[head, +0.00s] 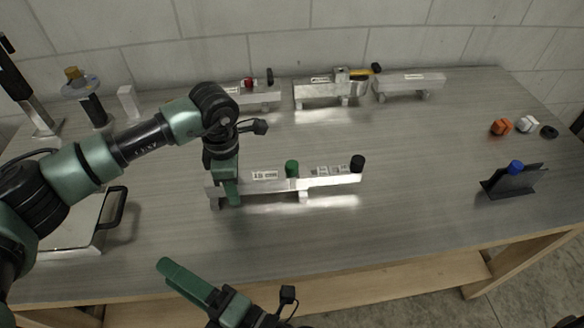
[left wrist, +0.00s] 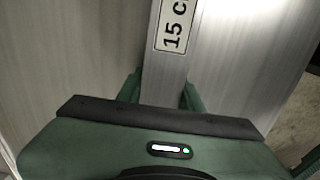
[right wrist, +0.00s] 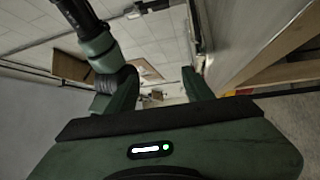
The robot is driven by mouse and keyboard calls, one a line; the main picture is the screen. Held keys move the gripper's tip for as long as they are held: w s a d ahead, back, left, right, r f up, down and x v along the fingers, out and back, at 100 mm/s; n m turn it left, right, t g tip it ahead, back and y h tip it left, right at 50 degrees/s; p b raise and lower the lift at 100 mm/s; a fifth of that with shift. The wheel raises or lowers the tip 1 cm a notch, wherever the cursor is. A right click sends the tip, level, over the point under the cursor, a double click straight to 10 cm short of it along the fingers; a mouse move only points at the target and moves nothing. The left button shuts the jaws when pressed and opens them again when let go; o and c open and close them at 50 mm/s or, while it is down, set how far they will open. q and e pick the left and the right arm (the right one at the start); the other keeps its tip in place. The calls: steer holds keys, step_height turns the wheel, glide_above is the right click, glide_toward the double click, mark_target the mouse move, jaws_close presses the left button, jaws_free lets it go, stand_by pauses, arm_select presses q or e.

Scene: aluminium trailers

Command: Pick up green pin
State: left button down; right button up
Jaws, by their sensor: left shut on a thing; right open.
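The green pin (head: 292,168) stands upright on the middle of the nearest aluminium trailer (head: 335,182). A black cylinder (head: 357,163) stands at that trailer's right end. My left gripper (head: 226,192) is shut on the trailer's left end, to the left of the green pin. In the left wrist view, the metal bar with a "15 c" label (left wrist: 174,25) runs between my left fingers (left wrist: 160,93). My right gripper (head: 190,285) is open and empty in front of the table's front edge. It also shows in the right wrist view (right wrist: 160,88); no pin shows there.
Several more trailers (head: 410,82) stand along the back. At the right are an orange nut (head: 501,127), a white nut (head: 527,124) and a black stand (head: 515,182) with a blue pin (head: 515,167). A tray with a black handle (head: 111,207) lies at the left. The front right tabletop is clear.

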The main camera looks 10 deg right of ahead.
steer(key=w+d+n+t+h, duration=0.45)
steer(key=w+d, duration=0.35)
steer(key=d, duration=0.3)
steer(key=n+t+h, duration=0.1)
steer(key=n+h, duration=0.5)
steer(key=h, duration=0.1)
glide_toward(295, 173)
steer(key=shift+s+a+f, duration=0.15)
steer(key=shift+s+a, duration=0.05)
steer(key=shift+w+d+t, duration=0.15)
steer(key=shift+d+t, duration=0.05)
steer(key=shift+t, duration=0.05)
steer(key=x, duration=1.1)
steer(key=shift+w+a, duration=0.1)
steer(key=shift+w, duration=0.3)
jaws_close()
